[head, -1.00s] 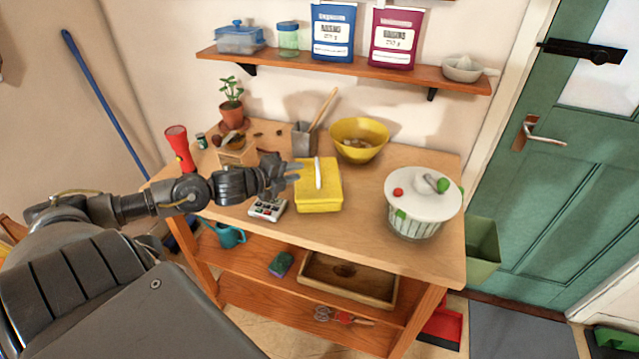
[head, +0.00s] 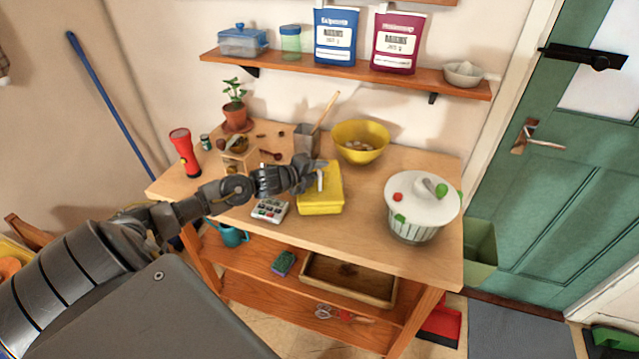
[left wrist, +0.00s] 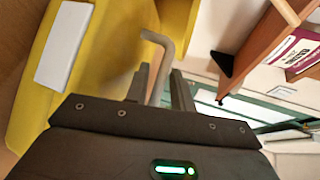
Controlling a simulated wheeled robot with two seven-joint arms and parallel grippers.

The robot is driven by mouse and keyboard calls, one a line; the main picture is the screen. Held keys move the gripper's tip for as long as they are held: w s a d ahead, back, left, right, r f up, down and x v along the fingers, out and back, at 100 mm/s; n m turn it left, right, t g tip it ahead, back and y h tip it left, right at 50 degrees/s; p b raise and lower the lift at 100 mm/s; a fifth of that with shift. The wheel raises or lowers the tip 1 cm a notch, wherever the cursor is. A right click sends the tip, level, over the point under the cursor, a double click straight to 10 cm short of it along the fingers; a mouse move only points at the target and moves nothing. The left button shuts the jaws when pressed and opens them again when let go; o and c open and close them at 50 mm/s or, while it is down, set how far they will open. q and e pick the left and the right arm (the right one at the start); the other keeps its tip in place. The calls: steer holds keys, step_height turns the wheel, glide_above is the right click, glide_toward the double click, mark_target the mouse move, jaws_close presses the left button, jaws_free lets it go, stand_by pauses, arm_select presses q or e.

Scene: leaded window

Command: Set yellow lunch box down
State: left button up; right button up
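The yellow lunch box (head: 322,203) rests on the wooden workbench (head: 390,255), left of the lidded white pot. A pale upright handle stands on its lid. My left gripper (head: 316,174) is at this handle, above the lid. In the left wrist view, the box (left wrist: 112,50) fills the upper left, and its bent grey handle (left wrist: 158,62) passes between my two fingers (left wrist: 160,90). The fingers are close to the handle; I cannot tell whether they press on it. My right gripper is not in view.
A calculator (head: 270,210) lies left of the box. A yellow bowl (head: 360,142) and a grey holder (head: 305,140) stand behind it. The white-lidded pot (head: 420,205) stands at right. A red torch (head: 184,152) stands at far left. Bare bench lies in front of the pot.

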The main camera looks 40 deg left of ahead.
arm_select(q)
steer(key=shift+w, duration=0.15)
jaws_close()
steer(key=shift+f, duration=0.1)
stand_by(0.3)
steer(key=shift+r+b, duration=0.45)
steer(key=s+d+r+b, duration=0.3)
steer(key=s+d+r, duration=0.2)
steer(key=s+r, duration=0.7)
steer(key=shift+s+r, duration=0.15)
steer(key=shift+s, duration=0.4)
